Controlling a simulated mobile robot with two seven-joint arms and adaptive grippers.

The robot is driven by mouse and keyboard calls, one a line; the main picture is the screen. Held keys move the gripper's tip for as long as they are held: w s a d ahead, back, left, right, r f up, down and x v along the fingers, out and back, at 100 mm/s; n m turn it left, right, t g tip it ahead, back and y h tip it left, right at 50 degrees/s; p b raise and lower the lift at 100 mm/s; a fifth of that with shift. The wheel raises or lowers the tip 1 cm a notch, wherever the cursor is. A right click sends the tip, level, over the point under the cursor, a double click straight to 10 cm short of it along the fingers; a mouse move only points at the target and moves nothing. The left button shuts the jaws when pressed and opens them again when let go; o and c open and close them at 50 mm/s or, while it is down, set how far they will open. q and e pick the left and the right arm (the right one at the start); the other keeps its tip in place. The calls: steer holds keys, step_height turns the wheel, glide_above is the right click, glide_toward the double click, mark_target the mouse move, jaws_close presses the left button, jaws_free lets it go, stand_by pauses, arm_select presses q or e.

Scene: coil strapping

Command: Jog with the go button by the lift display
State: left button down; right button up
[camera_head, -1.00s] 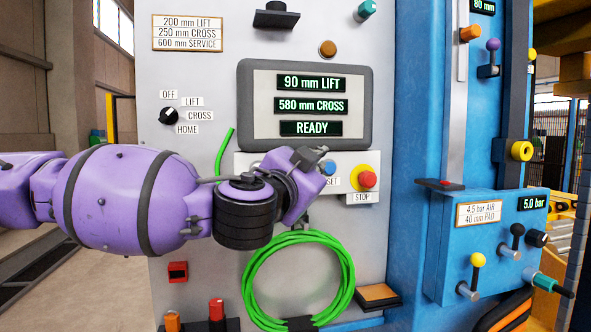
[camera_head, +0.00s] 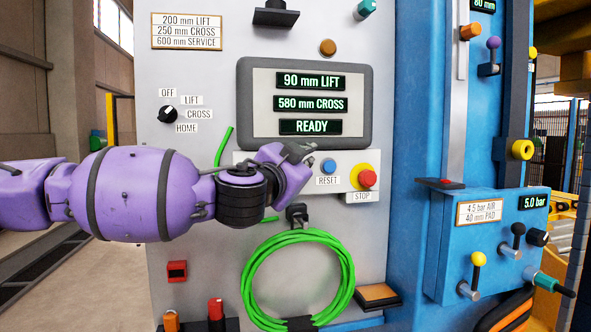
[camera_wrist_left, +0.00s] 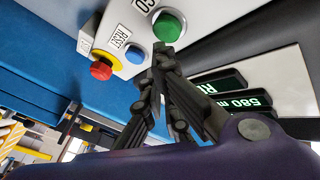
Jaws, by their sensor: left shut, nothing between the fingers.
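The green go button (camera_wrist_left: 168,27) shows in the left wrist view, on the light button panel (camera_wrist_left: 135,20); its label is partly cut off. My left gripper (camera_wrist_left: 161,52) is shut and empty, its fingertips at the button's lower edge in that view; I cannot tell whether they touch. In the head view my left gripper (camera_head: 298,152) is in front of the left part of the panel and hides the go button. The lift display (camera_head: 311,82) above reads 90 mm LIFT, with 580 mm CROSS and READY below it. My right gripper is not in view.
The blue reset button (camera_head: 328,167) and red stop button (camera_head: 367,178) on its yellow base are just right of the gripper. A green coiled hose (camera_head: 345,275) hangs below. A mode knob (camera_head: 168,115) is at the left. A blue valve box (camera_head: 485,245) stands out at the right.

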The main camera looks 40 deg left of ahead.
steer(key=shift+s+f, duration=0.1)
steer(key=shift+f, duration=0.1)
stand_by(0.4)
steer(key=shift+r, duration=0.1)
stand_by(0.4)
arm_select(q)
steer(key=shift+w+a, duration=0.3)
steer(key=shift+a, duration=0.05)
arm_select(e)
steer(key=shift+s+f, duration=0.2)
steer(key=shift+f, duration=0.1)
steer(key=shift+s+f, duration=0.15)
